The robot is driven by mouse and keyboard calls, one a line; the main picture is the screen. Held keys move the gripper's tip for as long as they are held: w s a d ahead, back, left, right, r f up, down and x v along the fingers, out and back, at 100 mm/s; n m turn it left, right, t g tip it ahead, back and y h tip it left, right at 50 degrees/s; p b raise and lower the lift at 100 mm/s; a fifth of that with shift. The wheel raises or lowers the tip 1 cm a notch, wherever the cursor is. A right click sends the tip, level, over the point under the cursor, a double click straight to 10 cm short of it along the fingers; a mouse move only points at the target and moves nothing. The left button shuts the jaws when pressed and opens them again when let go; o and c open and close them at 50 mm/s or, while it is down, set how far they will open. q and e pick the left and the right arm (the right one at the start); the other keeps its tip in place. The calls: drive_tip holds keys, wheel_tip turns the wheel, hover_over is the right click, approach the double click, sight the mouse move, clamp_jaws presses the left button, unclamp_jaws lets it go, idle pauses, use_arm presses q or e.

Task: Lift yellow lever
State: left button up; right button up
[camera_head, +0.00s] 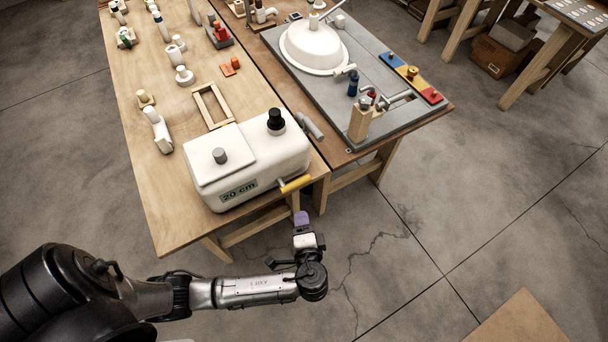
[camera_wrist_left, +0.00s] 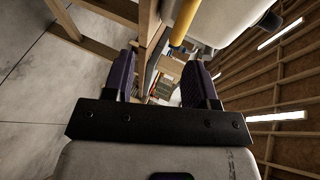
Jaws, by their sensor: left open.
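The heater stands on the near end of a wooden table. My left gripper (camera_head: 301,218) has purple fingertips and is just below the lever in the head view, apart from it. In the left wrist view the lever (camera_wrist_left: 183,22) shows at the top, ahead of the open fingers (camera_wrist_left: 162,80) and nearer the right one. Nothing is between the fingers. My right gripper is in neither view.
The wooden table (camera_head: 150,90) holds several small fittings and a wooden frame (camera_head: 212,106). A second table beside it carries a grey board with a white basin (camera_head: 313,48). Table legs (camera_head: 225,248) stand near my left gripper. Open floor lies to the right.

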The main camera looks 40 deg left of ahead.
sight(303, 184)
use_arm(q)
drive_tip(key=shift+m+t+y, duration=0.3)
drive_tip(key=shift+t+y, duration=0.3)
drive_tip(key=x, duration=0.4)
drive_tip(key=w+r+x, duration=0.1)
drive_tip(key=x, duration=0.4)
drive_tip(key=d+r+x, duration=0.1)
drive_tip(key=x, duration=0.4)
drive_tip(key=shift+w+a+b, duration=0.1)
drive_tip(key=shift+w+b, duration=0.2)
clamp_jaws()
